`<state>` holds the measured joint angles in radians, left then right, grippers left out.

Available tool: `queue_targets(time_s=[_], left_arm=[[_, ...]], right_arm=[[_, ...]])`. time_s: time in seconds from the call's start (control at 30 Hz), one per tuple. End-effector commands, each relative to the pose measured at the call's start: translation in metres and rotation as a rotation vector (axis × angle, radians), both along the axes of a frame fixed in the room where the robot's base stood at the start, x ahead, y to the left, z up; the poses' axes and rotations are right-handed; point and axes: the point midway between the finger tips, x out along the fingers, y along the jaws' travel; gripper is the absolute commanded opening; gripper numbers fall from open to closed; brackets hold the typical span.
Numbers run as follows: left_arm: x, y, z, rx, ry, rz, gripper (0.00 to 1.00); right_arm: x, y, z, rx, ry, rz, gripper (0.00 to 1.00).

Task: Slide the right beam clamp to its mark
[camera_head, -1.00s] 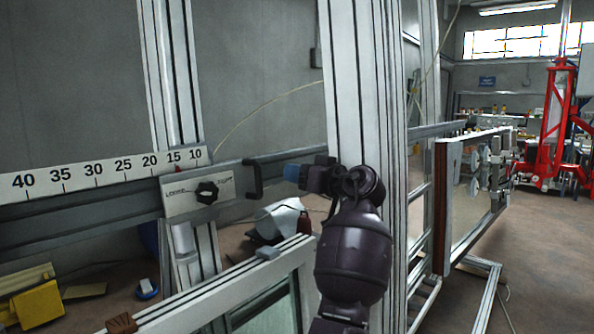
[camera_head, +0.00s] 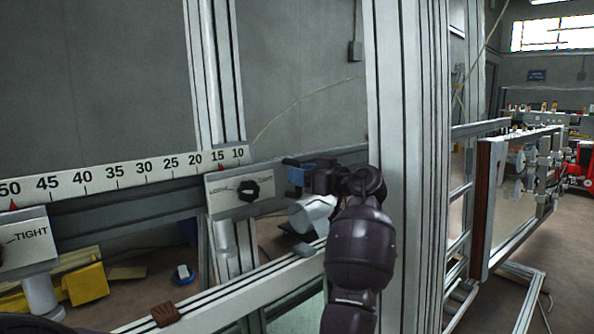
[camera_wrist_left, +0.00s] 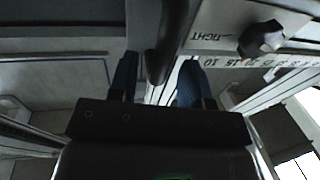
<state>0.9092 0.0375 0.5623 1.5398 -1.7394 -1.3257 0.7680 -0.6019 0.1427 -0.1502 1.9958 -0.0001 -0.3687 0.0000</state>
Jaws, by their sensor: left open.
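The right beam clamp (camera_head: 231,195) is a pale plate with a black knob (camera_head: 248,190), on the grey beam under the 15 and 10 of the white scale (camera_head: 120,178). A small red triangle (camera_head: 221,168) shows at the 15, just above the plate. My left gripper (camera_head: 295,176), with blue fingertips, is just right of the plate and hides most of the clamp's dark handle. In the left wrist view, the handle (camera_wrist_left: 163,45) stands between the two open blue fingertips (camera_wrist_left: 157,80). The knob (camera_wrist_left: 262,40) shows there beside "TIGHT"; its setting is unclear. My right gripper is out of view.
A second clamp plate (camera_head: 25,240) marked "TIGHT" is at the left edge, near another red triangle (camera_head: 13,205) at 50. A thick aluminium post (camera_head: 408,150) stands right of my left arm. A lower frame rail (camera_head: 215,300) runs below the beam.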

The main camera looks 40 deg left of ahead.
Motion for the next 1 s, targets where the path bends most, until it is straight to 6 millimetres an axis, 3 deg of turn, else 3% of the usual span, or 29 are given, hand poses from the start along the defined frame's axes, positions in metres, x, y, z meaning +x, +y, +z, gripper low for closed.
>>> queue_targets(time_s=[0.2,0.5,0.8,1.0], left_arm=[[-0.002,0.015,0.0,0.001,0.001,0.0,0.44],[-0.002,0.017,-0.001,0.0,0.001,-0.001,0.44],[-0.002,0.016,0.0,0.0,0.001,-0.001,0.0],[-0.002,0.016,0.0,0.001,0.0,0.0,0.0]], right_arm=[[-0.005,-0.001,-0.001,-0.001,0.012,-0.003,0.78],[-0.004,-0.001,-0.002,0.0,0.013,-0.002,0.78],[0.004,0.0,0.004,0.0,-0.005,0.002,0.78],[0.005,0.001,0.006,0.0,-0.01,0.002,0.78]])
